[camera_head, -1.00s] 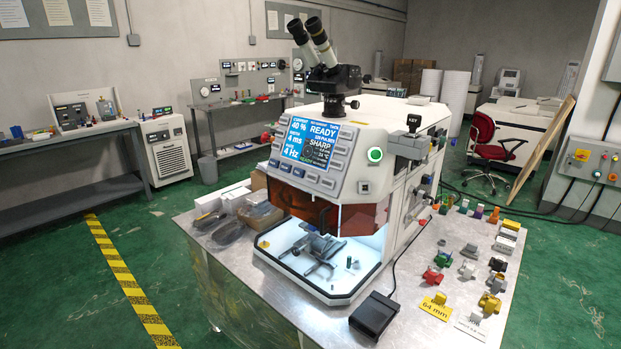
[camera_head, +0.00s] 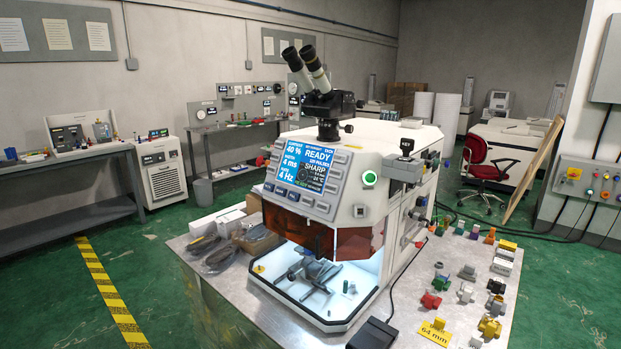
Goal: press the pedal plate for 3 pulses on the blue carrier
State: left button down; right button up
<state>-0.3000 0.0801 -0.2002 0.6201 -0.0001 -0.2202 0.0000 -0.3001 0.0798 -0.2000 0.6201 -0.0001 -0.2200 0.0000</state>
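The black pedal plate (camera_head: 373,334) lies on the metal table in front of the white machine (camera_head: 395,170), partly cut off by the bottom picture edge. The machine's screen (camera_head: 303,167) reads READY, SHARP, 40 %, 4 ms and 4 Hz. Its lit chamber (camera_head: 310,285) holds a grey fixture (camera_head: 316,270) and small dark green pieces (camera_head: 346,287). I cannot make out a clearly blue carrier; a small bluish piece (camera_head: 460,228) stands in the coloured row at the table's back right. Neither gripper is in view.
A red chair (camera_head: 488,165) stands behind.

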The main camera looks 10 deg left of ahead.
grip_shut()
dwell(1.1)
